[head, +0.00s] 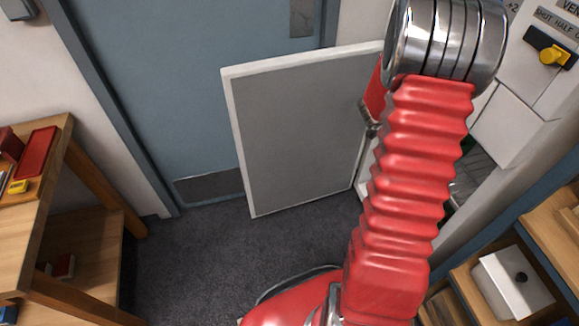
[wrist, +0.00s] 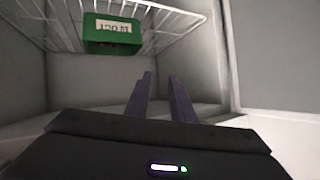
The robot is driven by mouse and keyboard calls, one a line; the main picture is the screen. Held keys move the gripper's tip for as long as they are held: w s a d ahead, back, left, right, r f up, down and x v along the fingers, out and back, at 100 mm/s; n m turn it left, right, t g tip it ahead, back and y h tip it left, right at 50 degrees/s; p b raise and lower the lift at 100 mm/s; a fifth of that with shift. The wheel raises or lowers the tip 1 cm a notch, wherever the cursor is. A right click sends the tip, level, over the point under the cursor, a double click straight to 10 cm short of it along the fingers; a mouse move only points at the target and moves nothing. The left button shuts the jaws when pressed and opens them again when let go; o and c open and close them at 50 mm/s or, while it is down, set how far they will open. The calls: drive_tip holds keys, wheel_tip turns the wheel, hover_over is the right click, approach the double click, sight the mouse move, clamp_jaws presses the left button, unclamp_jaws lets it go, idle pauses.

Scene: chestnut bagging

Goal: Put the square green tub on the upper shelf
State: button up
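The green tub (wrist: 113,36) shows at the top left of the wrist view, with a white label whose lettering looks upside down. It is against a white wire shelf (wrist: 178,16) inside a white cabinet. The wrist picture may be inverted, so I cannot tell which shelf this is. My gripper (wrist: 160,78) has its two dark fingers apart with nothing between them. It is clear of the tub, which is off to the upper left of the fingertips.
The cabinet's door (head: 295,130) stands open left of the opening; its panel (wrist: 275,50) shows at the wrist view's right. A wooden table (head: 30,235) is at the left and wooden shelving with a white container (head: 512,283) at the right. The carpet (head: 200,265) between is clear.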

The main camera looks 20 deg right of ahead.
drive_tip(key=w+a+r+n+t+y, duration=0.1)
drive_tip(key=w+a+r+n+t, duration=0.15)
drive_tip(key=a, duration=0.25)
drive_tip(key=w+a+r+n+t+y, duration=0.1)
drive_tip(key=w+a+r, duration=0.3)
drive_tip(key=a, duration=0.1)
drive_tip(key=a+r+n+t+y, duration=0.1)
drive_tip(key=a+r+n+y, duration=0.25)
drive_tip(key=a, duration=0.85)
drive_tip(key=a+r+n+t+y, duration=0.25)
drive_tip(key=a+r+y, duration=0.2)
drive_tip(key=a, duration=0.65)
drive_tip(key=s+a+r+n+g+y, duration=0.2)
drive_tip(key=s+a+n+g, duration=0.15)
drive_tip(key=s+a, duration=0.75)
drive_tip(key=s+a+n+g, duration=0.2)
drive_tip(key=s+a+n, duration=0.2)
drive_tip(key=s, duration=0.9)
drive_tip(key=shift+s+a+f, duration=0.35)
drive_tip(key=shift+a+f, duration=0.1)
drive_tip(key=shift+a, duration=0.35)
drive_tip(key=shift+d, duration=0.1)
